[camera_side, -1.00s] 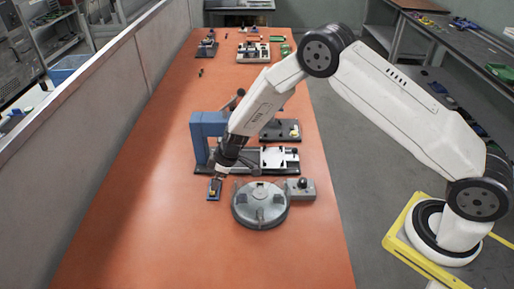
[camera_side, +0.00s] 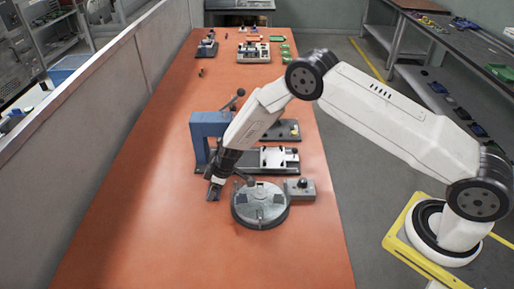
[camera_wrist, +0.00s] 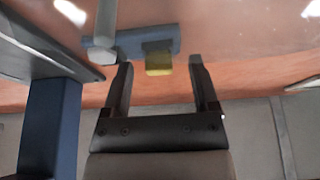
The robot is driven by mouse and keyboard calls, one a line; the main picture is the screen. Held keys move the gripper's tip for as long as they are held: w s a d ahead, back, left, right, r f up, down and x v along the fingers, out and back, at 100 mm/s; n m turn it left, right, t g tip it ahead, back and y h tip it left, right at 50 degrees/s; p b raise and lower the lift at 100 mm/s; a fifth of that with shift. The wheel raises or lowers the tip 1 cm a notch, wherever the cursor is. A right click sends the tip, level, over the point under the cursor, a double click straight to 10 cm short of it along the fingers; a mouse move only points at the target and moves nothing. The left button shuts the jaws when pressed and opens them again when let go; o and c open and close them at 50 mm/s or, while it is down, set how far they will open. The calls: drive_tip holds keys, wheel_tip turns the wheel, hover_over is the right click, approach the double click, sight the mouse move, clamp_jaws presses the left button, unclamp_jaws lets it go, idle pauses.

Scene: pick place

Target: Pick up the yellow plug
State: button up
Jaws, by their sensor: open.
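The yellow plug (camera_wrist: 158,64) shows in the wrist view, set against a small blue-grey block (camera_wrist: 163,36). My gripper (camera_wrist: 161,61) is open, with one finger to each side of the plug in the picture. The left finger looks nearer to the plug than the right one. I cannot tell whether either finger touches it. In the side view my gripper (camera_side: 214,184) is low over the small block (camera_side: 213,194), left of the round grey fixture, and hides the plug.
The round grey fixture (camera_side: 260,205) stands close to the right of my gripper, with a grey box (camera_side: 300,189) beside it. A blue upright frame (camera_side: 203,128) stands just behind. The orange table (camera_side: 130,235) is clear to the left and front.

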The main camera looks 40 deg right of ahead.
clamp_jaws()
drive_tip(key=shift+r, duration=0.1)
idle(0.4)
drive_tip(key=shift+r, duration=1.55)
drive_tip(key=s+d+r, duration=0.2)
drive_tip(key=s+r, duration=0.7)
drive_tip(key=s, duration=0.4)
drive_tip(key=shift+s+d+r, duration=0.35)
drive_tip(key=shift+s+r, duration=0.05)
